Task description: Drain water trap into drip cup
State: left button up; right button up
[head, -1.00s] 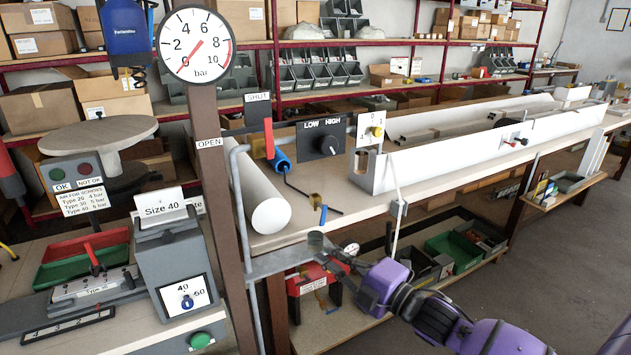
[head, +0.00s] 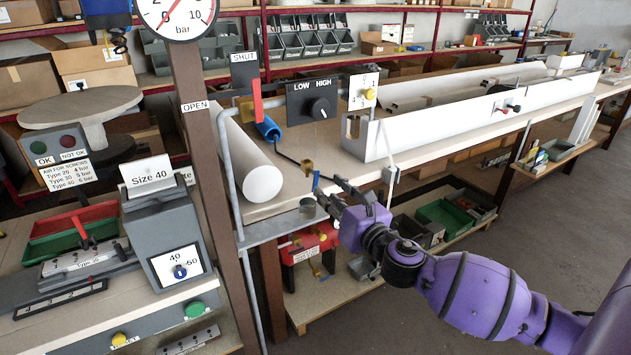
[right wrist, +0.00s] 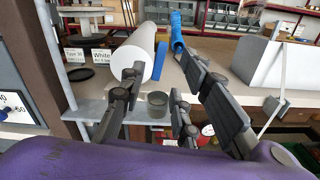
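A small dark grey cup (head: 307,208), which looks like the drip cup, sits at the bench's front edge; it also shows in the right wrist view (right wrist: 157,104). Just above it in the head view is a small brass fitting (head: 308,168) with a blue lever (head: 315,181), seemingly the water trap's drain. A blue upright piece (right wrist: 159,60) shows above the cup in the right wrist view. My right gripper (head: 332,195) is close to the right of the cup and lever. Its fingers (right wrist: 160,80) are spread, with nothing held between them. My left gripper is out of view.
A white roll (head: 262,180) lies on the bench left of the fitting. A blue cylinder (head: 268,131) with a dark hose lies behind. A brown post (head: 205,170) and grey pipe stand left. A red unit (head: 308,243) sits below the bench edge.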

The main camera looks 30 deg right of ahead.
aim_at(316, 182)
jog(key=w, duration=0.7)
jog(key=shift+a, duration=0.15)
grip_shut()
